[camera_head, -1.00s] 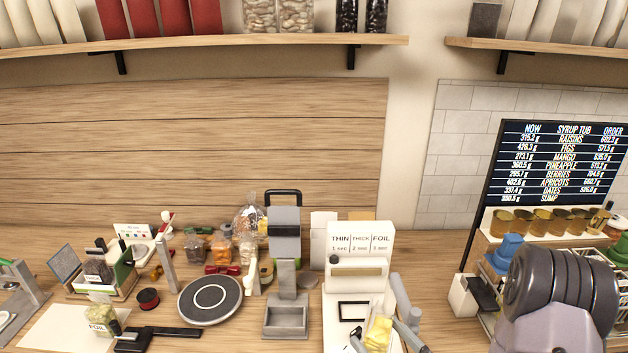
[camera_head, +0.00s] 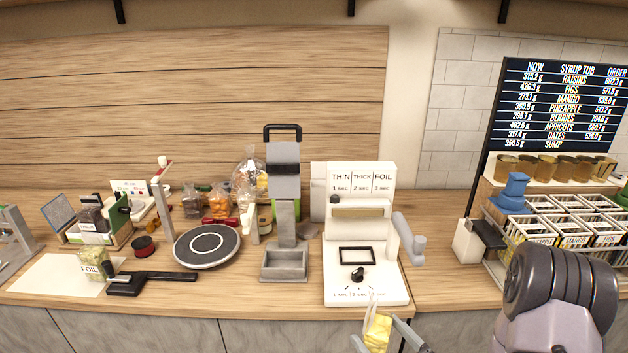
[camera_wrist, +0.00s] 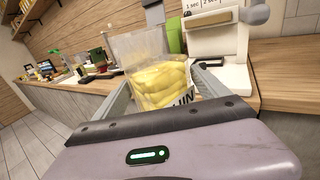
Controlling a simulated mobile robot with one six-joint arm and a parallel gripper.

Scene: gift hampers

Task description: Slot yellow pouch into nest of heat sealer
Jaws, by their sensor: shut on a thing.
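My gripper (camera_head: 388,338) is shut on the yellow pouch (camera_head: 378,331), at the bottom of the head view, just in front of the counter edge. In the wrist view the pouch (camera_wrist: 160,78) stands upright between the fingers, clear at the top, with yellow pieces and partly hidden lettering ending in "HIN". The white heat sealer (camera_head: 361,245) stands on the counter behind the pouch. Its black-framed rectangular nest (camera_head: 357,256) lies on its bed, with a black dial (camera_head: 357,273) in front and a grey lever at its right. The pouch is apart from the sealer.
A grey press-like stand (camera_head: 285,220) is left of the sealer, then a round dark plate (camera_head: 207,245). A pouch marked FOIL (camera_head: 92,268) sits on a white sheet at left. A crate of pouches (camera_head: 560,232) is at right. Bare counter lies right of the sealer.

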